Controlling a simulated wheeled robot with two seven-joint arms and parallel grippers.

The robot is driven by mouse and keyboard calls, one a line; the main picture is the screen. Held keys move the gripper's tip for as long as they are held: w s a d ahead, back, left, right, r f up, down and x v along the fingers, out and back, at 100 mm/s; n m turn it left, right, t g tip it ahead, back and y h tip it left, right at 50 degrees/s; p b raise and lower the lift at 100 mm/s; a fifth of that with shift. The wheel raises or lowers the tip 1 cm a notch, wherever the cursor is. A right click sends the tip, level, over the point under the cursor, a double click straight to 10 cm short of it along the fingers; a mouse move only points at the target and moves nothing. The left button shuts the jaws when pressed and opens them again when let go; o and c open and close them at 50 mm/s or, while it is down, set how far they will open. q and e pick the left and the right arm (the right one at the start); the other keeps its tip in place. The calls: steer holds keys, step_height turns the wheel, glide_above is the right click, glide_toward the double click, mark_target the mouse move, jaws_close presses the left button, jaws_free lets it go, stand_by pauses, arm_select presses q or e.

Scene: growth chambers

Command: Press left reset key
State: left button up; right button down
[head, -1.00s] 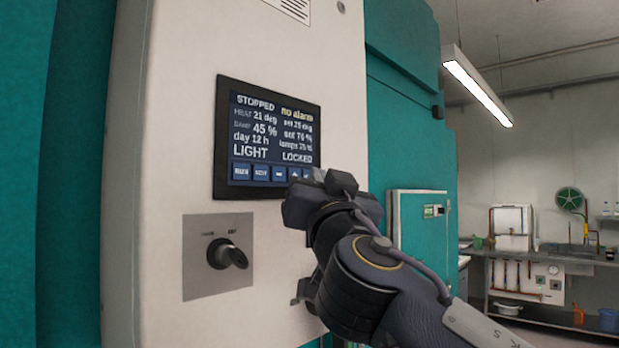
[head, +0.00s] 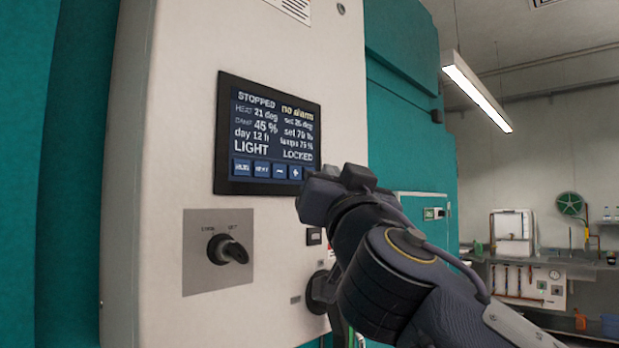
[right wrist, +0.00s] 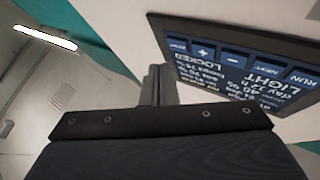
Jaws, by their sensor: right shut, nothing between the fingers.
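The dark control screen (head: 267,136) is on the pale cabinet front in the head view. It reads STOPPED, no alarm, LIGHT and LOCKED. Along its bottom is a row of blue keys: RUN (head: 242,168), NEXT, minus and plus (head: 296,173). The reset key is hidden behind my right gripper in the head view. In the right wrist view the reset key (right wrist: 177,46) shows at the end of the row, beside plus. My right gripper (head: 328,182) is shut and empty, in front of the screen's lower right corner. Its fingers (right wrist: 157,84) look apart from the screen. My left gripper is out of view.
A key switch (head: 228,249) on a grey plate sits below the screen and sticks out. A small dark switch (head: 314,236) and a round black fitting (head: 320,291) are near my right arm. A workbench (head: 510,257) stands far right.

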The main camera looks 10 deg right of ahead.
steer(key=s+d, duration=0.1)
steer(key=s+d+b, duration=0.1)
steer(key=s, duration=0.1)
steer(key=shift+s+d, duration=0.1)
steer(key=shift+d, duration=0.2)
stand_by(0.5)
steer(key=s+d+f+g+h, duration=0.1)
steer(key=d+f+g, duration=0.3)
steer(key=f, duration=0.7)
steer(key=s+d+f+n+g, duration=0.1)
steer(key=d+f+g, duration=0.25)
steer(key=f, duration=0.75)
steer(key=d+f+g+h, duration=0.1)
steer(key=d+f+g, duration=0.25)
steer(key=f, duration=0.75)
steer(key=s+a+f+g+y, duration=0.2)
steer(key=s+f+g+y, duration=0.1)
steer(key=s+f, duration=0.6)
steer(key=s+a+f+g+y, duration=0.2)
steer(key=s+f+g, duration=0.2)
steer(key=s+f, duration=0.5)
step_height(320, 180, down, 8)
steer(key=shift+r+y, duration=0.25)
steer(key=shift+y, duration=0.15)
steer(key=shift+a, duration=0.1)
